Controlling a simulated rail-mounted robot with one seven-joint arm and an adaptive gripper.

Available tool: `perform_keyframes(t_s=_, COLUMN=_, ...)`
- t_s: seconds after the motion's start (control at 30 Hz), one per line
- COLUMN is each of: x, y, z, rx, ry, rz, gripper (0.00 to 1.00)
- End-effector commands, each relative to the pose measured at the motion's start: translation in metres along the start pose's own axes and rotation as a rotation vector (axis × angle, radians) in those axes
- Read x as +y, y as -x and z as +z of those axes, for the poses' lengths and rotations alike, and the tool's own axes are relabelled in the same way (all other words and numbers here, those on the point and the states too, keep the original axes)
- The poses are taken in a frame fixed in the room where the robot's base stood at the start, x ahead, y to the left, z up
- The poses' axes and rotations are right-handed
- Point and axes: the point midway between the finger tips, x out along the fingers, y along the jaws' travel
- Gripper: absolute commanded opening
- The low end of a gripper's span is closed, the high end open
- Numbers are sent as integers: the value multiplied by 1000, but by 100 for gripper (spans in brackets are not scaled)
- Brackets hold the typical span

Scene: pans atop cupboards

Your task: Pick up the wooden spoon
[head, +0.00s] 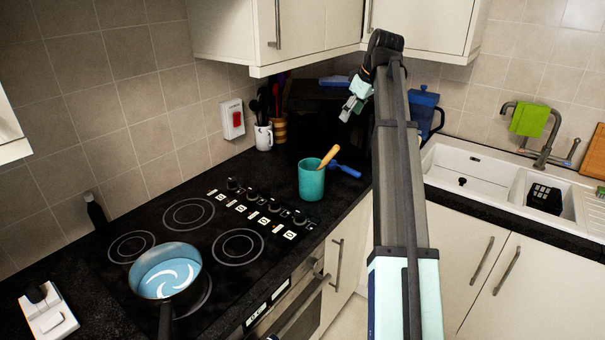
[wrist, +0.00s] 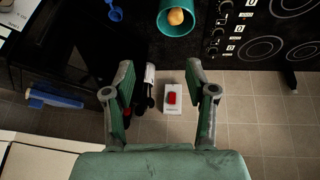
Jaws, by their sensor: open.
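The wooden spoon (head: 327,157) stands tilted in a teal cup (head: 311,181) on the black counter beside the hob. Its tan end sticks out above the rim; the rest is hidden inside. In the wrist view the spoon's rounded end (wrist: 176,17) shows within the cup (wrist: 180,29) at the top edge. My gripper (head: 352,104) is raised in the air, above and to the right of the cup in the head view. In the wrist view my gripper (wrist: 159,70) has its two fingers wide apart with nothing between them, apart from the spoon.
A blue utensil (head: 345,170) lies right of the cup. A white mug (head: 264,137) with dark utensils stands in the back corner. A blue pan (head: 166,272) sits on the hob. Wall cupboards (head: 305,35) overhang the counter. A blue jug (head: 424,112) stands near the sink (head: 470,170).

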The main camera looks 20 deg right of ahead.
Motion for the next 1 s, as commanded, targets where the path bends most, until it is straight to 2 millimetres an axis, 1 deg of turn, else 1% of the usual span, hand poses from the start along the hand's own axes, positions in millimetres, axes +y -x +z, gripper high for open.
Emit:
perform_keyframes(t_s=0.03, x=0, y=-3, z=-1, rx=-12, ry=51, rz=-29, gripper=56)
perform_keyframes(t_s=0.1, x=-6, y=-4, z=2, rx=-21, ry=117, rz=-57, gripper=56)
perform_keyframes(t_s=0.17, x=-10, y=-4, z=4, rx=-25, ry=160, rz=-71, gripper=56)
perform_keyframes(t_s=0.27, x=-12, y=-7, z=6, rx=-30, ry=198, rz=-79, gripper=56)
perform_keyframes(t_s=0.37, x=-14, y=-16, z=6, rx=-30, ry=209, rz=-80, gripper=56)
perform_keyframes(t_s=0.47, x=-15, y=-33, z=7, rx=-30, ry=208, rz=-80, gripper=56)
perform_keyframes(t_s=0.8, x=-20, y=-98, z=9, rx=-30, ry=206, rz=-80, gripper=56)
perform_keyframes(t_s=0.9, x=-20, y=-112, z=9, rx=-29, ry=206, rz=-79, gripper=56)
perform_keyframes(t_s=1.0, x=-20, y=-122, z=10, rx=-29, ry=205, rz=-78, gripper=56)
